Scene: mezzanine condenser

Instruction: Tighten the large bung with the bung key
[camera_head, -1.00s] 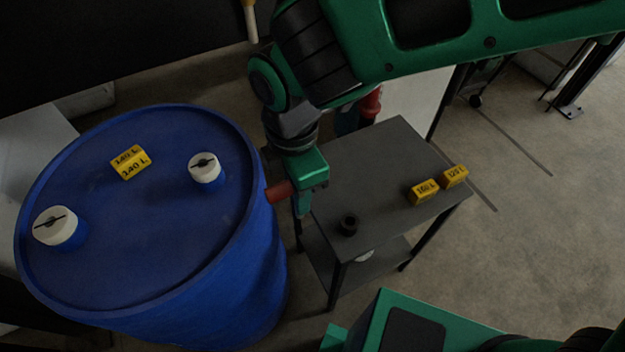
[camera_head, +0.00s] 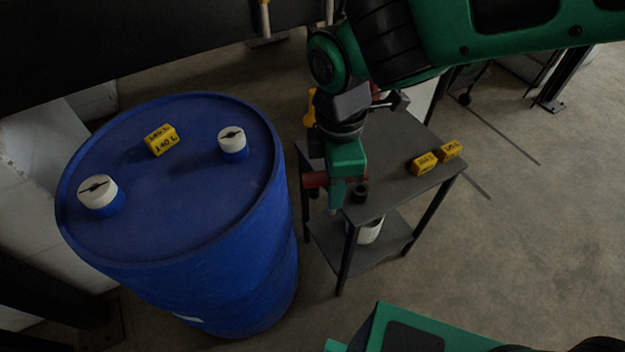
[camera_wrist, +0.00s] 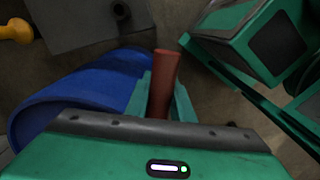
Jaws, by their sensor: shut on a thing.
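A blue drum (camera_head: 185,210) stands at the left in the head view. A white-capped bung (camera_head: 98,190) with a slot sits on its near left side and looks the larger. A second white-capped bung (camera_head: 231,138) sits near its right rim. My gripper (camera_head: 345,190) is to the right of the drum, by the left front corner of the small table. It is shut on a red-brown bar (camera_wrist: 163,80), apparently the bung key's handle, which also shows in the head view (camera_head: 316,180). The key's working end cannot be made out.
A yellow block (camera_head: 161,140) marked 140 L lies on the drum. The dark table (camera_head: 395,180) carries two yellow blocks (camera_head: 424,163) and a small black cylinder (camera_head: 361,192). A white container (camera_head: 371,230) stands on its lower shelf. Open floor lies to the right.

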